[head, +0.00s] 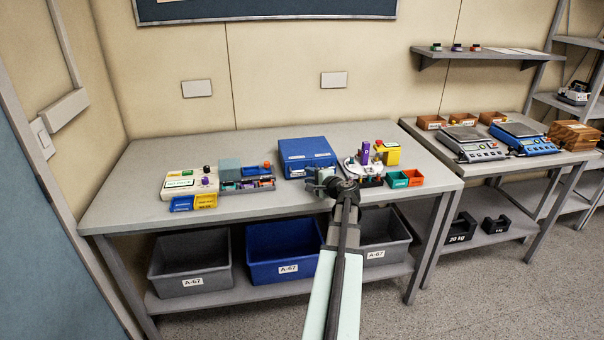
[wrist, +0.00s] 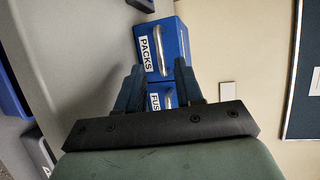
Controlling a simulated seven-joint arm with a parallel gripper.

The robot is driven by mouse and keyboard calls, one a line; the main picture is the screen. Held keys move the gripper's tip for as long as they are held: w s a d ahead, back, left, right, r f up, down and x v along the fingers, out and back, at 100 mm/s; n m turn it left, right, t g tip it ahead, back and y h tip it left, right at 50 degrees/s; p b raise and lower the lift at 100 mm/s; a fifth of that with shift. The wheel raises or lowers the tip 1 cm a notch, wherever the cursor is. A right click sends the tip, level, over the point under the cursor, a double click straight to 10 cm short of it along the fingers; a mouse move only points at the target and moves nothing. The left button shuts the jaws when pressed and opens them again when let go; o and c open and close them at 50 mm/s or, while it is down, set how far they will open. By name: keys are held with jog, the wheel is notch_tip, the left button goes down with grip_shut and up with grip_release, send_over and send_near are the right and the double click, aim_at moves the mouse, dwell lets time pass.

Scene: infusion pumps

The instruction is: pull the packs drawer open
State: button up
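The blue drawer cabinet (head: 306,145) stands at the back middle of the left table, its labelled front partly behind my gripper. In the wrist view the packs drawer (wrist: 176,42) has a blue front, a white PACKS label and a long silver handle (wrist: 160,50). It looks shut. A second drawer (wrist: 155,101) with a partly hidden label starting FUS is beside it. My gripper (wrist: 158,66) is open, its two dark fingers apart with the drawer fronts visible between them. In the head view my gripper (head: 318,178) is just in front of the cabinet; I see no contact with the handle.
A white device (head: 183,183) and small coloured bins (head: 205,201) are left of the cabinet. A round tray (head: 350,170) with bottles, a yellow box (head: 389,153) and green and orange bins (head: 414,177) stand close on the right. The table's front left is clear.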

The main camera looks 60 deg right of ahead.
aim_at(301, 171)
jog(key=shift+x, duration=2.95)
grip_shut()
